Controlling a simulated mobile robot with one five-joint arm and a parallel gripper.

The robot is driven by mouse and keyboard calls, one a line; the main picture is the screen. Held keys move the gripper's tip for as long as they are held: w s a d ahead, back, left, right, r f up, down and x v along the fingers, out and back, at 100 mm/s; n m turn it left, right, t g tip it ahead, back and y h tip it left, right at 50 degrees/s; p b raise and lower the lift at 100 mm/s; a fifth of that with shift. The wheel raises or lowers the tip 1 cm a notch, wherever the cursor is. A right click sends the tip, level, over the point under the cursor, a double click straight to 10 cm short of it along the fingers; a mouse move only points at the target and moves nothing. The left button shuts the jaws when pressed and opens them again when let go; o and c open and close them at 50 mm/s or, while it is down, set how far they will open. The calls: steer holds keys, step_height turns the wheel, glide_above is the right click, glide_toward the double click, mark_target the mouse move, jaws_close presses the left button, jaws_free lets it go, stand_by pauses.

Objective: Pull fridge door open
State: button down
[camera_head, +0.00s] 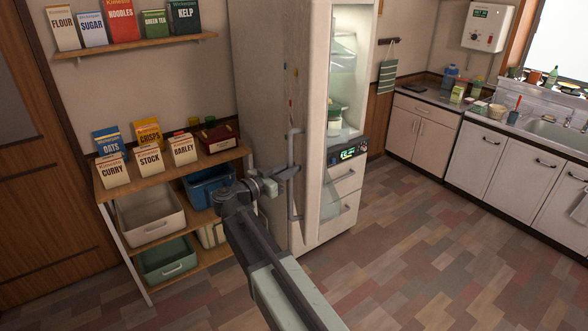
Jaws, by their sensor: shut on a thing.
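The tall white fridge (262,75) stands at the middle of the view. Its vertical grey handle (291,200) is on the left-hand face, near the front edge, with small magnets above it. My gripper (289,172) is shut on the handle around its middle, and its fingers partly hide the bar there. To the right of this face, lit shelves with a green-and-white container (334,120) show, above a small display (348,153) and drawers. I cannot tell how far the door stands open.
A wooden shelf unit (172,174) with food boxes and bins stands close on the left, near my arm. Counter cabinets (503,168) and a sink (556,135) line the right wall. The tiled floor (415,255) in front and to the right is clear.

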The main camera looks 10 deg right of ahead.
steer(key=c, duration=1.4)
jaws_free()
steer(key=shift+w, duration=0.25)
steer(key=shift+o, duration=0.2)
steer(key=v, duration=0.8)
